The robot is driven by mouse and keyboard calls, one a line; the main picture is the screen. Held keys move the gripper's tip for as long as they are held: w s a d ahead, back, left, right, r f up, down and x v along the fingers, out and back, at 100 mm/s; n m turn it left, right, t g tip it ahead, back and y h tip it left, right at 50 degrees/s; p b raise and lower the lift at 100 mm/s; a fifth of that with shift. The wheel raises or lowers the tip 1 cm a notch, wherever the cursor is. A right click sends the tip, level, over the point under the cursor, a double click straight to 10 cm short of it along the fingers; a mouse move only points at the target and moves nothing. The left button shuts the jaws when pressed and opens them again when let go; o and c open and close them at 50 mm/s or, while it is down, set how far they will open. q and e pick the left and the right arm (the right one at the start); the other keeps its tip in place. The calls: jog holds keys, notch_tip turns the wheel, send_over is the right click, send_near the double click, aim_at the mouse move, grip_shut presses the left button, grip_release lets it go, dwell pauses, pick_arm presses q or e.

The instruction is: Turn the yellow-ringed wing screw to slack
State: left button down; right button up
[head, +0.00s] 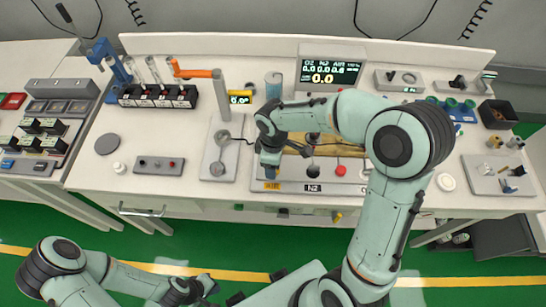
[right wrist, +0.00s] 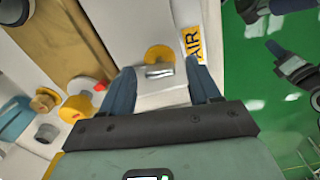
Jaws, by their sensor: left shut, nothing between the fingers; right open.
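The yellow-ringed wing screw (right wrist: 159,55) shows in the right wrist view, with a flat grey wing in front of its yellow ring. It sits beside a yellow AIR label (right wrist: 191,40). My right gripper (right wrist: 160,72) is open, with one blue-grey finger on each side of the wing; I cannot tell whether they touch it. In the head view my right gripper (head: 270,168) reaches down over the left end of the gas panel (head: 333,187) and hides the screw. My left gripper (head: 203,287) is shut and empty, low in front of the bench.
A display (head: 331,71) stands behind the panel. An orange-handled post (head: 220,97) and a grey plate (head: 221,150) stand left of my right gripper. The green floor in front is mostly clear.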

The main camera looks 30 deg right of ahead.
pick_arm(q)
jog(key=shift+w+r+p, duration=0.65)
jog(key=shift+w+r, duration=0.15)
jog(key=shift+r, duration=0.1)
pick_arm(e)
notch_tip(320, 180, up, 13)
jog(key=shift+r, duration=0.2)
pick_arm(q)
jog(key=shift+s, duration=0.1)
pick_arm(e)
jog(key=shift+f, duration=0.1)
